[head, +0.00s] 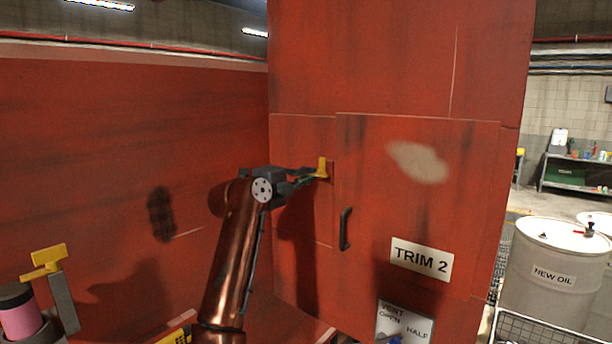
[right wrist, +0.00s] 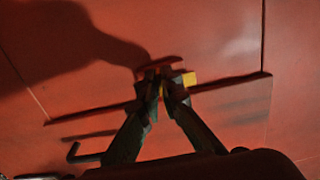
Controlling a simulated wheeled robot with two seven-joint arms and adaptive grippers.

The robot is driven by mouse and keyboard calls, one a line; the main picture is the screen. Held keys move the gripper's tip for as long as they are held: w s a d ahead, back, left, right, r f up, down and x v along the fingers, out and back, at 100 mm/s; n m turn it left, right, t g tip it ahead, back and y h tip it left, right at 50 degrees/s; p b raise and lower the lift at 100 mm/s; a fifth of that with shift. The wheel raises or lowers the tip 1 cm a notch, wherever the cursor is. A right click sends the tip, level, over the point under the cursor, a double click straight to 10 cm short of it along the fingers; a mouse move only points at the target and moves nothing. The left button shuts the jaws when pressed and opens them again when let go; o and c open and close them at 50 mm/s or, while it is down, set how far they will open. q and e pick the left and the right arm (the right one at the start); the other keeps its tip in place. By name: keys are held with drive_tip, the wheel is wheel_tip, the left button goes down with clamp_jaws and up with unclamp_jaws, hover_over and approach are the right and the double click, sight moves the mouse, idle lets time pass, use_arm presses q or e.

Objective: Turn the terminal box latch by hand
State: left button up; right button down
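The terminal box is a tall red cabinet with a door (head: 375,190) marked TRIM 2. Its small yellow latch (head: 322,166) sits at the door's left edge, with one part upright. My right gripper (head: 314,174) reaches it from the left. In the right wrist view the two dark fingers (right wrist: 160,76) come together with yellow between their tips, and a yellow end of the latch (right wrist: 189,79) sticks out to the right. The gripper looks shut on the latch; the fingers hide part of it. My left gripper is not in view.
A black door handle (head: 345,229) stands out below and right of the latch. A yellow T-shaped piece on a grey post (head: 62,300) and a pink cylinder (head: 20,320) are at lower left. A white NEW OIL drum (head: 555,270) stands at right.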

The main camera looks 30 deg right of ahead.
drive_tip(key=shift+s+d+r, duration=0.15)
drive_tip(key=shift+d+r, duration=0.1)
drive_tip(key=shift+r, duration=0.1)
drive_tip(key=c, duration=2.2)
unclamp_jaws()
drive_tip(key=shift+o, duration=0.2)
drive_tip(key=shift+w+d+f, duration=0.2)
drive_tip(key=shift+d+f, duration=0.05)
drive_tip(key=shift+f, duration=0.05)
drive_tip(key=shift+a, duration=0.1)
drive_tip(key=v, duration=1.2)
drive_tip(key=shift+f, duration=0.15)
